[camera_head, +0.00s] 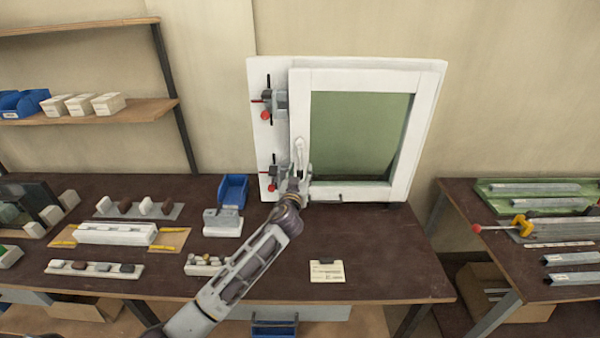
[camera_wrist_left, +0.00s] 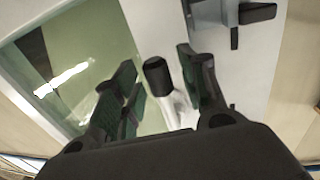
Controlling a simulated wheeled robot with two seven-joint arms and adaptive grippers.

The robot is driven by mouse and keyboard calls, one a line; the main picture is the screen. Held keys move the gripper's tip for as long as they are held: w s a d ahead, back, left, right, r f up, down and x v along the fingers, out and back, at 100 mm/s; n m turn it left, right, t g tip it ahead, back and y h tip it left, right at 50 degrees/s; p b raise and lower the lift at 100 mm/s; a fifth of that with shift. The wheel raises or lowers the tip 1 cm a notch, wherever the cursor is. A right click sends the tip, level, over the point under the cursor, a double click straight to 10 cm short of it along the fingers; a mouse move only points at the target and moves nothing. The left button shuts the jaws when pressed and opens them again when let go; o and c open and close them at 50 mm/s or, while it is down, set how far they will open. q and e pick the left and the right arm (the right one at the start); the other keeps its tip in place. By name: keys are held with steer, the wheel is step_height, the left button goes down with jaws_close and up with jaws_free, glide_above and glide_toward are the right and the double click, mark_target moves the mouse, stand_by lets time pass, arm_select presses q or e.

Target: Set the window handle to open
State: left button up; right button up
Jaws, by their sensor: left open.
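The white-framed window (camera_head: 365,80) with a greenish pane stands upright at the back of the bench. Its pale handle (camera_head: 299,150) is on the left side of the frame, and its upper part points roughly upward in the head view. My left gripper (camera_head: 301,176) is at the handle's lower part and hides some of it. In the left wrist view the handle's lever with a dark end (camera_wrist_left: 158,76) lies between the two spread fingers of my left gripper (camera_wrist_left: 158,78). The fingers look apart from it, with a gap on each side. My right gripper is not in view.
Two toggle clamps with red tips, an upper one (camera_head: 272,98) and a lower one (camera_head: 270,175), sit left of the handle, the lower close to my gripper. A blue bin (camera_head: 233,190) and a grey block (camera_head: 222,222) stand left of my arm. The bench right of it is mostly clear.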

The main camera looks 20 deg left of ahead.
arm_select(q)
steer(key=shift+w, duration=0.2)
jaws_close()
stand_by(0.3)
